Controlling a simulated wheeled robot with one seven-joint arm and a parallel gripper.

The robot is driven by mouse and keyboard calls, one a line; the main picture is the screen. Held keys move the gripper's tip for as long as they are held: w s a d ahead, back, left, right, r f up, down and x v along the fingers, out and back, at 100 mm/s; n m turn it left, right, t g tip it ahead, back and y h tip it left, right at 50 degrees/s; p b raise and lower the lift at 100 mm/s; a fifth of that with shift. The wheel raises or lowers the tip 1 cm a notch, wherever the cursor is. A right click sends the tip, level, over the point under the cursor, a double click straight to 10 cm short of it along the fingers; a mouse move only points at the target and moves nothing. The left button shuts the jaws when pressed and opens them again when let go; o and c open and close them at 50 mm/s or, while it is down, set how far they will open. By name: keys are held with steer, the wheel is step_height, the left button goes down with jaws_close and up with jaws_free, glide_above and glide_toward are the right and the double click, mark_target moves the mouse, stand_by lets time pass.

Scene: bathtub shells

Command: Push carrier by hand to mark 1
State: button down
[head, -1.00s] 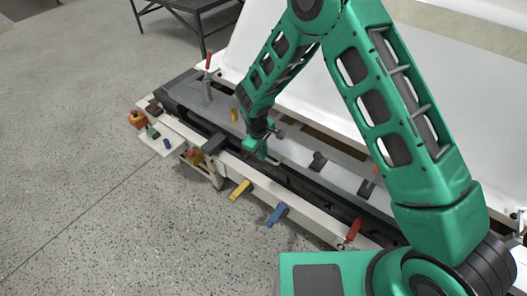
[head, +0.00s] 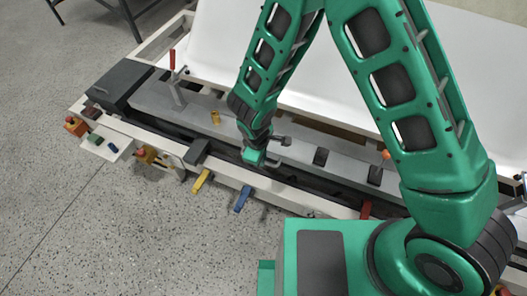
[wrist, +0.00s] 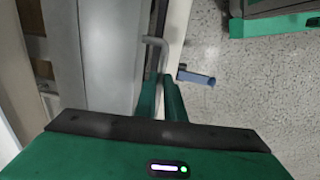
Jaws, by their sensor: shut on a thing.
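The carrier (head: 240,128) is a long grey beam lying along a dark rail on a white frame, in front of a large white shell. It bears a red-handled clamp (head: 175,80), a small yellow post (head: 215,117) and dark blocks. My gripper (head: 254,158) is at the carrier's front side. In the wrist view its green fingers (wrist: 160,100) are shut on a bent grey handle (wrist: 154,41) beside the carrier's edge. Yellow (head: 201,181), blue (head: 242,200) and red (head: 366,210) tabs stick out of the frame's front. I can read no mark numbers.
A red emergency button (head: 75,126) and a small control panel (head: 105,144) stand at the frame's left end. My own arm covers part of the shell and carrier. Speckled floor (head: 110,225) in front of the frame is clear.

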steer(key=shift+w+d+r, duration=0.2)
steer(key=shift+w+d, duration=0.15)
steer(key=c, duration=1.8)
jaws_free()
steer(key=shift+d, duration=0.1)
steer(key=shift+c, duration=0.2)
steer(key=shift+s, duration=0.15)
steer(key=shift+s, duration=0.15)
step_height(320, 180, up, 10)
steer(key=s, duration=0.1)
steer(key=shift+s+a+r, duration=0.2)
steer(key=shift+s+a, duration=0.15)
steer(key=shift+a, duration=0.05)
